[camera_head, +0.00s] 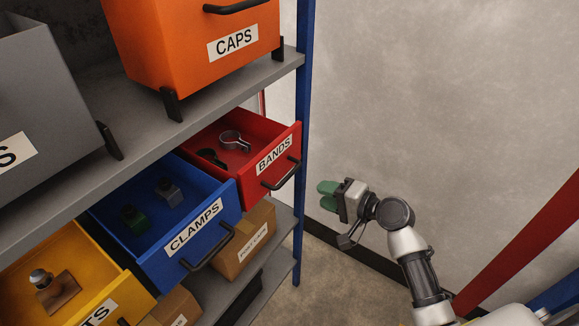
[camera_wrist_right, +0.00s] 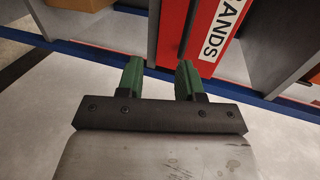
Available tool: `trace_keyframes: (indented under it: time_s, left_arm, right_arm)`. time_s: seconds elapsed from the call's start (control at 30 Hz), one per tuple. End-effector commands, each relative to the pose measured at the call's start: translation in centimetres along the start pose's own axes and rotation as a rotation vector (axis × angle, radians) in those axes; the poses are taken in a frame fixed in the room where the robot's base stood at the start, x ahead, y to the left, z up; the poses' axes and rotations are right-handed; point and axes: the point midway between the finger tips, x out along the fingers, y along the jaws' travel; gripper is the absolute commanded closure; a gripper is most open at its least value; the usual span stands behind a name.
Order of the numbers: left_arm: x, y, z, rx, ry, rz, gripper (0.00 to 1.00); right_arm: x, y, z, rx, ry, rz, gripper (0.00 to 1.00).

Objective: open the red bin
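The red bin (camera_head: 291,136), labelled BANDS, is pulled out from the shelf like a drawer. Its inside shows, with a metal ring clamp (camera_head: 234,140) and a dark clamp in it. Its black handle (camera_head: 281,174) is on the front face. My right gripper (camera_head: 327,196) is to the right of the bin, apart from the handle, with its green fingers pointing left. In the right wrist view its fingers (camera_wrist_right: 160,80) are apart with nothing between them, and the red bin's front (camera_wrist_right: 211,38) shows beyond them. My left gripper is not in view.
The open blue CLAMPS bin (camera_head: 201,226) and the yellow bin (camera_head: 118,287) stand left of the red one. An orange CAPS bin (camera_head: 180,45) sits on the shelf above. A blue post (camera_head: 304,130) stands just right of the red bin. Cardboard boxes (camera_head: 230,262) are below.

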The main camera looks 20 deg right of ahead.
Motion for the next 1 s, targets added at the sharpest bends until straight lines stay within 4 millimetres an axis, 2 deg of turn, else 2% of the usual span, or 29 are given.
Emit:
trace_keyframes:
  time_s: [0.03,0.1,0.2,0.6,0.7,0.83,1.0]
  left_arm:
    - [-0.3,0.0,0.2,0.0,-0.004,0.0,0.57]
    - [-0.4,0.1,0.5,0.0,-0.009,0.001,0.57]
    - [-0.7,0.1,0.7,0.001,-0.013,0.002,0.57]
    - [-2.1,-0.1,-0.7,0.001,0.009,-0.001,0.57]
    - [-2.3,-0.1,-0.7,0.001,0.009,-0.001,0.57]
    - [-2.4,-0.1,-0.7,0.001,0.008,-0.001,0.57]
    - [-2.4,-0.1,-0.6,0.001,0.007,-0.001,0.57]
  right_arm:
    - [-0.4,-1.8,0.2,0.002,-0.015,-0.029,0.64]
    - [-0.6,-3.0,0.4,0.008,-0.029,-0.054,0.64]
    - [0.1,-3.6,0.5,0.012,-0.035,-0.065,0.64]
    - [7.3,-4.0,0.7,0.013,-0.034,-0.062,0.64]
    - [8.6,-3.9,0.7,0.011,-0.033,-0.061,0.64]
    - [9.6,-3.9,0.8,0.01,-0.032,-0.06,0.64]
    - [9.9,-3.8,0.8,0.008,-0.031,-0.059,0.64]
